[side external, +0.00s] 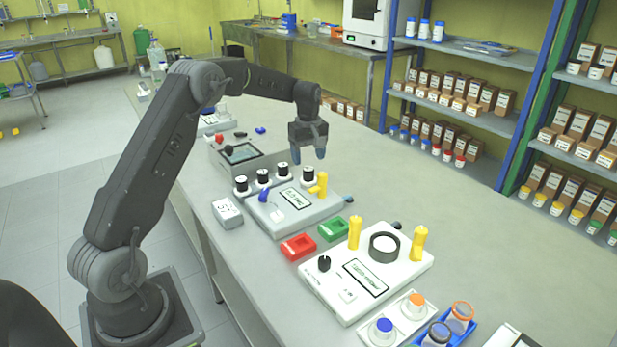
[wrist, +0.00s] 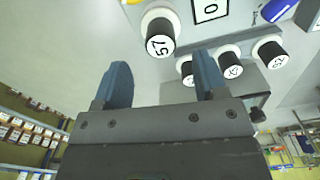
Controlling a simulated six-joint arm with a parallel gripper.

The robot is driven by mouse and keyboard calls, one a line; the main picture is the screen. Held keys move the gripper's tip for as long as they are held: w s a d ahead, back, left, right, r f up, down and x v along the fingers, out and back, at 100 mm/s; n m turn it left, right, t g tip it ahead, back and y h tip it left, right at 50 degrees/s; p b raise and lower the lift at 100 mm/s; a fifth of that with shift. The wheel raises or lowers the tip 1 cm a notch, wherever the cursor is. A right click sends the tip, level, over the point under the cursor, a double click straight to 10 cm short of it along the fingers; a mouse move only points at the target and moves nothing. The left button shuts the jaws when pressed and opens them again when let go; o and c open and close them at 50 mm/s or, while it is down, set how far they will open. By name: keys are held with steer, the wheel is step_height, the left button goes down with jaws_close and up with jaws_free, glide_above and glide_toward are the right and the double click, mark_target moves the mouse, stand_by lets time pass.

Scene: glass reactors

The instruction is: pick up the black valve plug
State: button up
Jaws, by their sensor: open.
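Several black plugs with white collars stand upright along the back of a grey-white box (side external: 300,212). The rightmost black plug (side external: 308,173) stands beside a yellow handle (side external: 321,183). In the wrist view a black plug with a white end marked "57" (wrist: 159,33) is nearest my gripper, just beyond the gap between the fingers. Other black plugs (wrist: 231,64) show to its right. I cannot tell which one is the valve plug. My gripper (side external: 308,155) points down, open and empty, above and behind the rightmost plug, apart from it. It also shows in the wrist view (wrist: 162,72).
A grey device with a screen (side external: 240,153) stands behind the plugs. Red (side external: 298,247) and green (side external: 332,229) trays and a white box with yellow posts (side external: 367,275) stand in front. The bench (side external: 400,185) is clear to the right.

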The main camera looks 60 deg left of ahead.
mark_target(308, 168)
steer(key=f, duration=0.5)
steer(key=shift+s+d+f, duration=0.1)
steer(key=shift+d+f, duration=0.1)
steer(key=shift+f, duration=0.1)
steer(key=c, duration=1)
steer(key=shift+r, duration=0.15)
